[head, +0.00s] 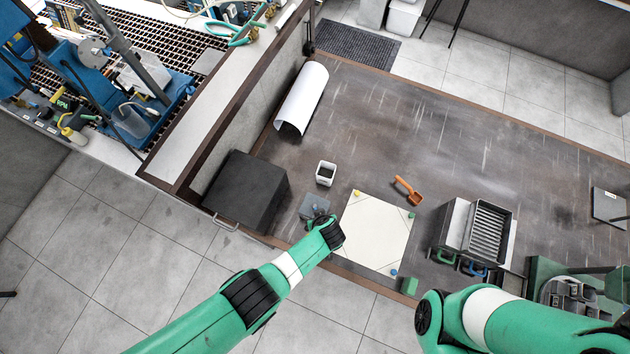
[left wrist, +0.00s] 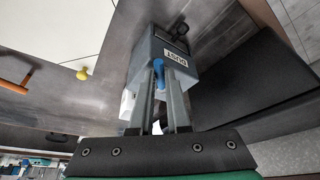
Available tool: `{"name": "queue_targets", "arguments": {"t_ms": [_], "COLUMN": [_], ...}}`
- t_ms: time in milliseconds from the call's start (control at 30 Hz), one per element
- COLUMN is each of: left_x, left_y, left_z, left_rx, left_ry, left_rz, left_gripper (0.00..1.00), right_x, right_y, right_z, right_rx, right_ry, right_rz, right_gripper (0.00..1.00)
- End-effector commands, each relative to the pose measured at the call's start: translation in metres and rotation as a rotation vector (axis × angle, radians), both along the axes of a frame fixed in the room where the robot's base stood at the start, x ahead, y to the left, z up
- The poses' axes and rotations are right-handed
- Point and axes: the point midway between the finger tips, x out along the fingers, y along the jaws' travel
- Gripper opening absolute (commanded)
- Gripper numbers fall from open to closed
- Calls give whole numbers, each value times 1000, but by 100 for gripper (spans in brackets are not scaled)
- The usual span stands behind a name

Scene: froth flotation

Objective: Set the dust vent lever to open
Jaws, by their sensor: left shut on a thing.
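The dust vent box (head: 309,203) is a small grey box on the bench, left of the pale mat in the head view. In the left wrist view the box (left wrist: 146,54) carries a "DUST" label (left wrist: 176,57). Its lever has a blue handle (left wrist: 158,68), which sits between the two fingers of my left gripper (left wrist: 160,84). The left gripper is shut on this handle. In the head view my left wrist mostly covers the lever. My right arm is at the lower right of the head view; its gripper does not show.
A black box (head: 241,189) stands close left of the vent box. A small white container (head: 325,173), an orange scoop (head: 408,190) and the pale mat (head: 375,235) lie nearby. A metal riffle splitter (head: 488,232) stands to the right. The bench's back middle is clear.

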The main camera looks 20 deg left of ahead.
Motion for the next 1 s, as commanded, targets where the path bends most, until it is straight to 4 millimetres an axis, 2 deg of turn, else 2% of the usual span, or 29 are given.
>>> {"name": "queue_targets", "arguments": {"t_ms": [300, 767, 800, 967, 1000], "left_x": [3, 3, 3, 3, 3], "left_y": [-4, -5, -5, -5, -5], "left_z": [-1, 0, 0, 0, 0], "left_rx": [-1, -2, -2, -2, -2], "left_ry": [-1, -1, -1, -1, -1], "left_rz": [110, 126, 126, 126, 126], "left_gripper": [0, 0, 17, 45, 45], "right_x": [0, 0, 0, 0, 0], "right_y": [0, 0, 0, 0, 0], "right_z": [-10, -10, -10, -10, -10], "right_rx": [0, 0, 0, 0, 0], "right_ry": [0, 0, 0, 0, 0], "right_rz": [0, 0, 0, 0, 0], "right_gripper": [0, 0, 0, 0, 0]}}
